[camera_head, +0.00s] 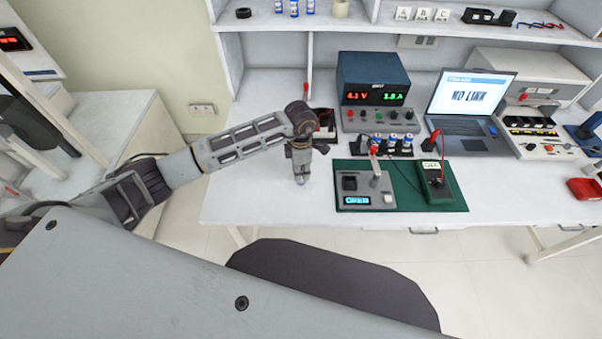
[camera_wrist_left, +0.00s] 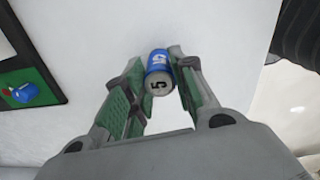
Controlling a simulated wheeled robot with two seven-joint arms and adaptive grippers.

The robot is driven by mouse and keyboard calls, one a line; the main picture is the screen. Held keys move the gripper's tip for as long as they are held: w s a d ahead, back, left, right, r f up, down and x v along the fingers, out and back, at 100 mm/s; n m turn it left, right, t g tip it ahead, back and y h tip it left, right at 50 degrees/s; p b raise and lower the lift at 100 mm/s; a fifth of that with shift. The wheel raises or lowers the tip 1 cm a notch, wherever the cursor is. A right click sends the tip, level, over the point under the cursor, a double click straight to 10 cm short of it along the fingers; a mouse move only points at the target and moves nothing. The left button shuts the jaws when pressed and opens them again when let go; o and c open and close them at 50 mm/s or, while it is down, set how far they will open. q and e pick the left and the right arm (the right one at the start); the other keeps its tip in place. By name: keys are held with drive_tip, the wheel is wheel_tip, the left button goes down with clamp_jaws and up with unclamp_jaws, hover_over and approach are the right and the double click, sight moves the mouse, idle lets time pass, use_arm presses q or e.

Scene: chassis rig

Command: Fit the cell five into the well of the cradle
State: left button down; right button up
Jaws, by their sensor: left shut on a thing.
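My left gripper (camera_head: 301,176) hangs above the white bench, to the left of the green mat. In the left wrist view its fingers (camera_wrist_left: 160,85) are shut on cell five (camera_wrist_left: 158,72), a blue cylinder with a pale end marked 5. In the head view the cell is mostly hidden by the fingers. The cradle appears to be the grey unit (camera_head: 376,198) on the mat, with a dark square well (camera_head: 349,183), a red-topped lever and a lit display. The gripper is apart from it. My right gripper is not in view.
Behind stand several blue-topped cells in a black rack (camera_head: 377,151), a power supply (camera_head: 372,78) and a laptop (camera_head: 470,100). The bench (camera_head: 260,205) is clear left of the mat.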

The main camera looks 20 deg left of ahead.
use_arm(q)
drive_tip(key=shift+r, duration=1)
wheel_tip(320, 180, up, 4)
drive_tip(key=shift+f, duration=0.2)
wheel_tip(320, 180, up, 3)
drive_tip(key=shift+r+b, duration=0.1)
drive_tip(key=shift+b, duration=0.25)
drive_tip(key=shift+r, duration=0.6)
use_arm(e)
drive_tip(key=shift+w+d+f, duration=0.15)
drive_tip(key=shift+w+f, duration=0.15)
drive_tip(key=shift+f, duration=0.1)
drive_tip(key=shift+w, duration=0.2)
